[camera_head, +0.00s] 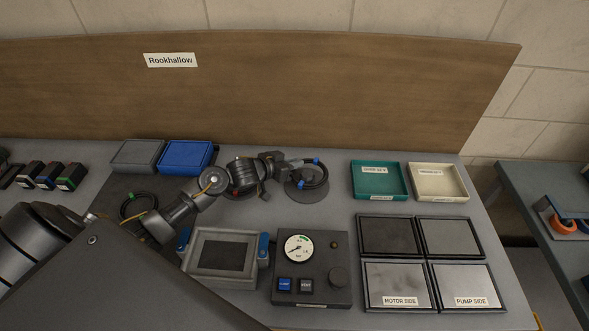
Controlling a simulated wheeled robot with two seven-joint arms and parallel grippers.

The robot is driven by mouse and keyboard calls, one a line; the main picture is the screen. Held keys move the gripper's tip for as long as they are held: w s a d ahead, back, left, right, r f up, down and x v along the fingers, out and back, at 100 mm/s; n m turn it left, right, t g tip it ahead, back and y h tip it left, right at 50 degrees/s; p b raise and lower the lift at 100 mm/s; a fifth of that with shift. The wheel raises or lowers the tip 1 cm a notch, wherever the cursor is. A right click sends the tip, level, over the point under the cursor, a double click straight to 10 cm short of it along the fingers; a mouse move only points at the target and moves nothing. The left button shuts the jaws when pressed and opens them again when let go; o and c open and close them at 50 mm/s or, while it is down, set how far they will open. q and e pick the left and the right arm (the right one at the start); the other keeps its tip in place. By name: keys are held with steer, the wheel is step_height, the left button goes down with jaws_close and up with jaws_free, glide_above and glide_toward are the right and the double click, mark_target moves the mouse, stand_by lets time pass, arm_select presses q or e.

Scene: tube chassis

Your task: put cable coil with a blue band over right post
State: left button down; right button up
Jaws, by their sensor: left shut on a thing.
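The cable coil with a blue band (325,175) is a black ring with blue bands, at the middle of the bench. My left gripper (290,165) reaches over from the left and is shut on the coil's left side. The coil is over a round dark base (307,194), which looks like that of the right post. The post itself is hard to make out, and I cannot tell whether the coil is around it or above it. Another dark round stand (238,180) is to the left, partly hidden by my arm. My right gripper is not in view.
A black coil with a green band (138,207) lies at left. Grey (137,155) and blue (186,156) bins stand behind. Teal (379,181) and cream (438,182) trays, several square plates and a gauge box (311,268) are right and front. A brown board (260,90) closes the back.

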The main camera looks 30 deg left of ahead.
arm_select(q)
steer(key=shift+w+a+f, duration=0.15)
steer(key=shift+w+f, duration=0.05)
steer(key=shift+f, duration=0.05)
step_height(320, 180, down, 3)
steer(key=shift+r+p, duration=0.1)
steer(key=shift+p, duration=0.6)
steer(key=shift+f, duration=0.25)
